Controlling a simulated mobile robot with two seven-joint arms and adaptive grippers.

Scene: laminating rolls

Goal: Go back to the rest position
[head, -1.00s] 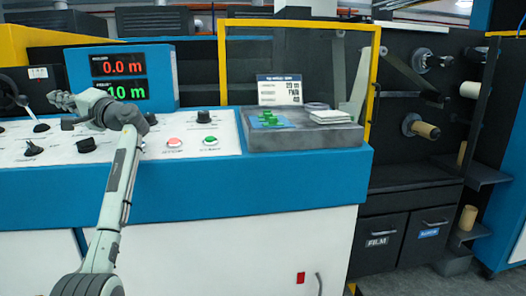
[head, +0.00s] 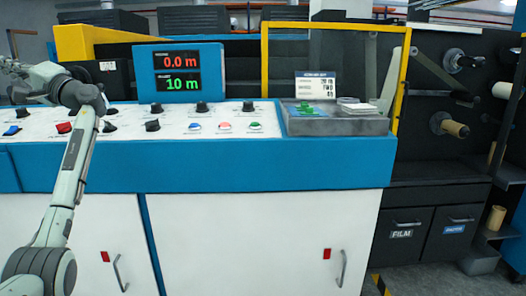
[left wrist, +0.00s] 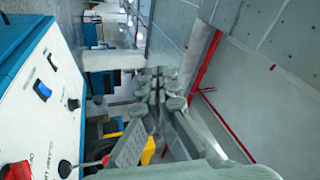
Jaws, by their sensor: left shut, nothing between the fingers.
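My left arm comes in from the left in the head view and is raised over the left end of the control panel (head: 180,127). My left gripper (head: 12,68) is at the far left edge of that view, partly cut off. In the left wrist view the left gripper (left wrist: 160,78) shows its fingers together, with nothing between them. It is clear of the panel, which lies to its left there. My right gripper is in neither view.
The panel carries several knobs, switches and buttons. A display (head: 181,73) reads 0.0 m and 10 m. A grey tray (head: 335,126) with green pieces and a white stack sits at the panel's right end. A yellow frame (head: 266,70) stands behind it. Rolls (head: 455,129) hang at right.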

